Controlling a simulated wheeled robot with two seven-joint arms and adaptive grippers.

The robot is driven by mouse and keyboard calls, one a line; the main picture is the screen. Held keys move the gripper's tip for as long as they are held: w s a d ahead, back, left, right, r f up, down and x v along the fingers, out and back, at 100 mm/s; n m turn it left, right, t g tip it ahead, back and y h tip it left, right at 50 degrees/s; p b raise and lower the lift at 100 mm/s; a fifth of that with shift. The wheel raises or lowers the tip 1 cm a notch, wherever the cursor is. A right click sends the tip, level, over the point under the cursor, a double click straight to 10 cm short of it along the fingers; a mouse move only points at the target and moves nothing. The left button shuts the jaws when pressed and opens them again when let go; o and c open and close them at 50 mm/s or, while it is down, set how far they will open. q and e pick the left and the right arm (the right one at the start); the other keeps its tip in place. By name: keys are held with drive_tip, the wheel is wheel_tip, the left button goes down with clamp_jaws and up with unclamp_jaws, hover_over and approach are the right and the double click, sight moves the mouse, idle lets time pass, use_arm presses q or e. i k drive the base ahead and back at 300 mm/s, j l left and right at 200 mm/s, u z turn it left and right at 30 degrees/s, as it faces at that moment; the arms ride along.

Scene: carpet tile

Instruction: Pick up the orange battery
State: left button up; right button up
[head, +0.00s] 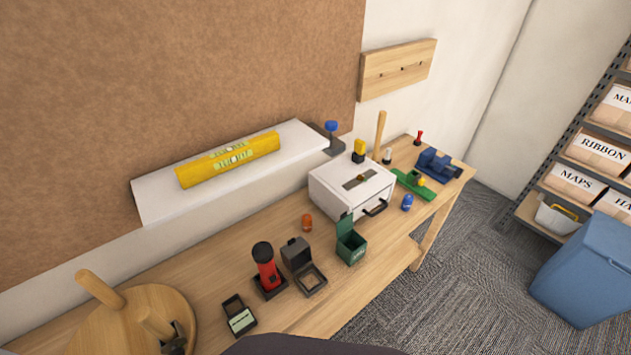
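The orange battery (307,222) is a small upright cylinder on the wooden workbench (213,283). It stands left of the white box with a drawer handle (340,194) and behind the open dark box (304,265). Nothing touches it that I can see. A similar blue battery (407,202) stands further right on the bench. Neither of my grippers shows in the head view.
A green open bin (351,246) and a red-and-black cylinder (266,267) stand near the orange battery. A white shelf (155,203) carrying a yellow package (228,160) overhangs the bench's back. A blue bin (585,275) stands on the carpet at right.

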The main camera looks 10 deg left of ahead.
sight(306, 219)
drive_tip(key=i+l+u, duration=0.2)
drive_tip(key=l, duration=0.15)
drive_tip(key=i+l+u, duration=0.15)
drive_tip(key=l, duration=0.25)
drive_tip(key=i+l+u, duration=0.2)
drive_tip(key=l, duration=0.2)
